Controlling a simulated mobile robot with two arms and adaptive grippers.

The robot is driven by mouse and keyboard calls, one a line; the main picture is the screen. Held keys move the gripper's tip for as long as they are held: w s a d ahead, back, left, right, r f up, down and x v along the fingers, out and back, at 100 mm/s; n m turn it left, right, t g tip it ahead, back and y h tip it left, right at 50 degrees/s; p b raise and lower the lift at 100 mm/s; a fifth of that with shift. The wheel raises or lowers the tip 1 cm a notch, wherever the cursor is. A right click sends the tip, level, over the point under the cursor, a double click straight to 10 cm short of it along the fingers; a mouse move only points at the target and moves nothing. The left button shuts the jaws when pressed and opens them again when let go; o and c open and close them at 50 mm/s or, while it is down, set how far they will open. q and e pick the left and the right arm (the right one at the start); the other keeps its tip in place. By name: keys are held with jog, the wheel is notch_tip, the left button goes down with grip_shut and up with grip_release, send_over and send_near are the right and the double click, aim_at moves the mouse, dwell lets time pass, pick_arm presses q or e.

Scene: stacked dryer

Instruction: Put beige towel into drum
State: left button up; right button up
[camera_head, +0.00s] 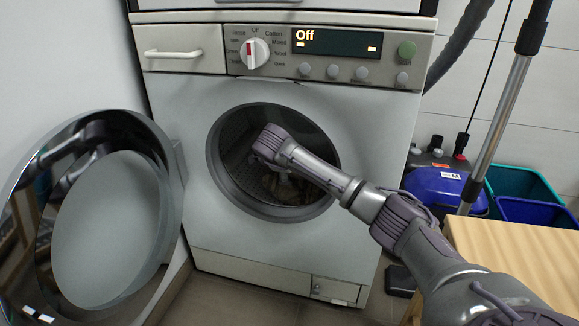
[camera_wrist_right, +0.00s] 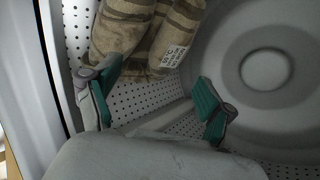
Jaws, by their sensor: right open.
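The beige towel, brown-striped with a white printed label, lies inside the drum against its perforated wall in the right wrist view (camera_wrist_right: 145,38). A small beige part of it shows below my arm in the head view (camera_head: 290,190). The drum (camera_head: 237,135) is seen through the machine's open front opening. My right arm reaches through this opening, and its fingertips are hidden in the head view. In the wrist view my right gripper (camera_wrist_right: 155,103) is open, with its green-padded fingers apart and nothing between them. The towel is beyond the fingers. My left gripper is not in view.
The round door (camera_head: 110,225) stands swung open at the left. The panel display (camera_head: 337,42) reads "Off". A wooden table (camera_head: 520,250) is at the right, with a blue container (camera_head: 440,188) and bins (camera_head: 530,185) behind it. The drum's back wall (camera_wrist_right: 264,70) shows in the wrist view.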

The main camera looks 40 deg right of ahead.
jog(key=v, duration=1.2)
